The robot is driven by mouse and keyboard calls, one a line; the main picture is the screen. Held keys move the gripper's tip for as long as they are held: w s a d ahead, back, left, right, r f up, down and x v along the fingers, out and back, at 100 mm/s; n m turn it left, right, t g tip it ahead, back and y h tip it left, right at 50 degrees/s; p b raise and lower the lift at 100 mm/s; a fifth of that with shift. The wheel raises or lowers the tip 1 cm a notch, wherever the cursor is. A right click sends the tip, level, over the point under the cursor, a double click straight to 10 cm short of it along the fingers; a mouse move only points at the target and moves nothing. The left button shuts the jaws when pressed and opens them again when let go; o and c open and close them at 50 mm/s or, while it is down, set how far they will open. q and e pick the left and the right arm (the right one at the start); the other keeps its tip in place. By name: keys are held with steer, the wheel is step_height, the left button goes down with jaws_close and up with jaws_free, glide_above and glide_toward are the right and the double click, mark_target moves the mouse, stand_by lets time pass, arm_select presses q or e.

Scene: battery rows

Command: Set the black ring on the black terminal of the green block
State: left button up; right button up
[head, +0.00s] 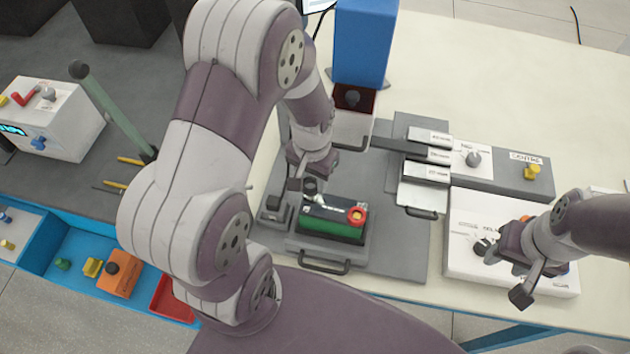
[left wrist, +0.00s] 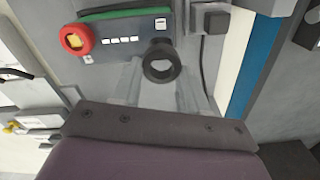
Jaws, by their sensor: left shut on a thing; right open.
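The green block (head: 333,228) sits upright in a grey cradle on the table, with a dark top panel. It also shows in the left wrist view (left wrist: 110,14). A red ring (left wrist: 76,39) surrounds a yellow terminal at one end of its top. My left gripper (head: 309,184) is shut on the black ring (left wrist: 161,63), near the block's other end. The black terminal is not clearly visible, and I cannot tell whether the ring touches the block. My right gripper (head: 508,276) is open and empty above a white panel at the right.
A blue upright box (head: 364,42) with a dark red front stands behind the block. Grey plates with labelled cards (head: 425,172) lie to its right. The white panel (head: 470,207) carries a dark knob. A blue tray (head: 75,243) with small parts is at the left.

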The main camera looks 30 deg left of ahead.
mark_target(314, 181)
arm_select(q)
steer(key=f, duration=0.4)
steer(key=shift+w+f, duration=0.25)
steer(key=shift+w, duration=0.15)
steer(key=shift+w+f, duration=0.1)
steer(key=shift+w, duration=0.05)
steer(key=shift+s, duration=0.45)
steer(key=o, duration=1)
steer(key=shift+w+f, duration=0.1)
steer(key=shift+w, duration=0.1)
step_height(314, 181, up, 12)
steer(key=shift+t, duration=0.7)
steer(key=s, duration=0.1)
steer(key=s+d, duration=0.1)
steer(key=s, duration=0.1)
steer(key=s+d+r, duration=0.1)
steer(key=s, duration=0.1)
steer(key=shift+d+b, duration=0.2)
steer(key=shift+b, duration=0.2)
